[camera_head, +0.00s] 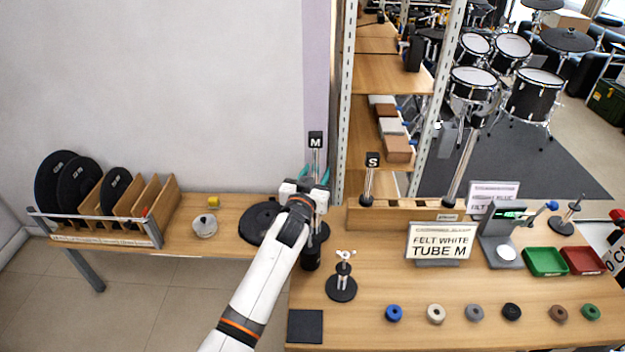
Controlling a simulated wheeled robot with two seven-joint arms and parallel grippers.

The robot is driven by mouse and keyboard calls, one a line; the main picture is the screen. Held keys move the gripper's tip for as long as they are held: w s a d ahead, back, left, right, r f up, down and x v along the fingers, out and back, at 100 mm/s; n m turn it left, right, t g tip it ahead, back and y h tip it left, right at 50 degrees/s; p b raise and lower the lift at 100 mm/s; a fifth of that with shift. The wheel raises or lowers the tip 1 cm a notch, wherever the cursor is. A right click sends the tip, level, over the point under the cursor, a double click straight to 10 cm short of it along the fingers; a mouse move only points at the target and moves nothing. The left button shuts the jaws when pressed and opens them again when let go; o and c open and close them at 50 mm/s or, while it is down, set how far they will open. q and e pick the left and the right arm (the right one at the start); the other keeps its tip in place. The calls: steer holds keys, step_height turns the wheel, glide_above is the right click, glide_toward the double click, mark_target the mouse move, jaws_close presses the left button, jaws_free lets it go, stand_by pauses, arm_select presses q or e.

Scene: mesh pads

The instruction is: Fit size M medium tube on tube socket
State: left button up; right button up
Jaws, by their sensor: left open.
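The size M tube (315,163) is a slim metallic tube under a black tag marked M (316,139). It stands upright just behind my left gripper (316,178). The gripper is open, with its fingers at the tube's lower part; I cannot tell whether they touch it. The tube's lower end is hidden by my gripper and arm. A size S tube (368,184) and a tall tube (466,160) stand on a long wooden block (395,215). A short stand (341,288) with a round black base and wing-nut top is in front. I cannot tell which part is the tube socket.
A sign (440,241) reads "FELT WHITE TUBE M". Several coloured felt rings line the front edge, including a white one (436,314). Green (545,262) and red (583,261) trays are at right. A wooden pad rack (150,213) stands at left. A shelf post (349,100) rises close behind.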

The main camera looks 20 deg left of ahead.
arm_select(q)
steer(key=s+b, duration=0.1)
steer(key=s, duration=1.1)
steer(key=shift+d, duration=0.15)
steer(key=s+a+f+g, duration=0.2)
steer(key=s+f+g, duration=0.4)
steer(key=s+f, duration=0.35)
steer(key=s+d+f+m+g, duration=0.1)
steer(key=s+f+g, duration=0.25)
steer(key=s, duration=0.75)
steer(key=s+f+m+g, duration=0.15)
steer(key=s+g, duration=0.35)
steer(key=s, duration=0.6)
step_height(320, 180, down, 26)
steer(key=g, duration=0.1)
steer(key=s+a+f+g, duration=0.1)
steer(key=s+a+f, duration=0.2)
steer(key=s+f, duration=1.3)
steer(key=shift+s, duration=0.55)
